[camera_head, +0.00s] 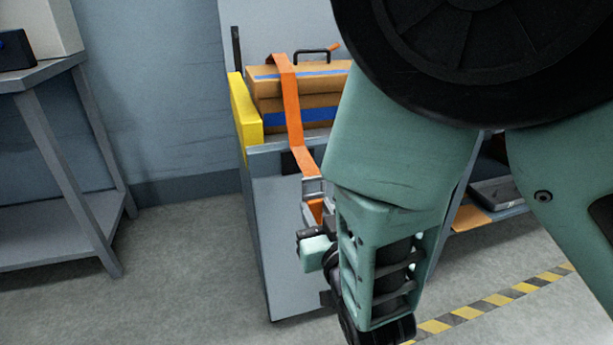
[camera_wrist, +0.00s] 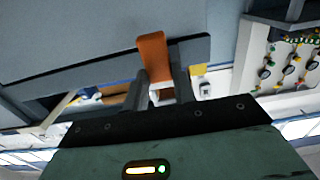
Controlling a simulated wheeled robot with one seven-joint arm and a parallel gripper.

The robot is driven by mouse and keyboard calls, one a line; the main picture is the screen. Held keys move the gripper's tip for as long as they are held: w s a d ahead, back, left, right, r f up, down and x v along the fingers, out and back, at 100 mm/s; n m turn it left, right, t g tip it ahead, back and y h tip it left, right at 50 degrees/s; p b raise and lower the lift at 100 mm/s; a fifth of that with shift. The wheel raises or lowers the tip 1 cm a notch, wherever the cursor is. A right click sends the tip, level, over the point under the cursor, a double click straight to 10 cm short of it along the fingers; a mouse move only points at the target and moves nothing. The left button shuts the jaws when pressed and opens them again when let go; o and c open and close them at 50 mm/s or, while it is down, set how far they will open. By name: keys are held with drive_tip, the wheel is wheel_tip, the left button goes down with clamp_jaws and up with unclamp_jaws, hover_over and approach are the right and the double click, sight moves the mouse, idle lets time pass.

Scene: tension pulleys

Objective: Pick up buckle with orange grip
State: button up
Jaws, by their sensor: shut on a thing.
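An orange strap (camera_head: 292,108) runs over the boxes and down the side of a grey cart. At its lower end hangs a metal buckle (camera_head: 314,186) with an orange grip (camera_head: 315,209), partly hidden by my arm. In the wrist view, the two fingers of my gripper (camera_wrist: 162,82) stand on either side of the orange piece (camera_wrist: 152,55) and a pale metal part below it. My gripper is shut on the buckle, close to the cart side. The exact contact is hard to see.
Cardboard boxes (camera_head: 320,99) with blue bands and a yellow block (camera_head: 245,112) sit on the grey cart (camera_head: 285,235). A grey table (camera_head: 62,223) stands at left. Open floor (camera_head: 190,270) lies between them. A yellow-black floor stripe (camera_head: 495,300) runs at right.

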drive_tip(key=f+p+v, duration=0.1)
drive_tip(key=p+v, duration=0.8)
drive_tip(key=v, duration=0.4)
drive_tip(key=shift+f, duration=0.4)
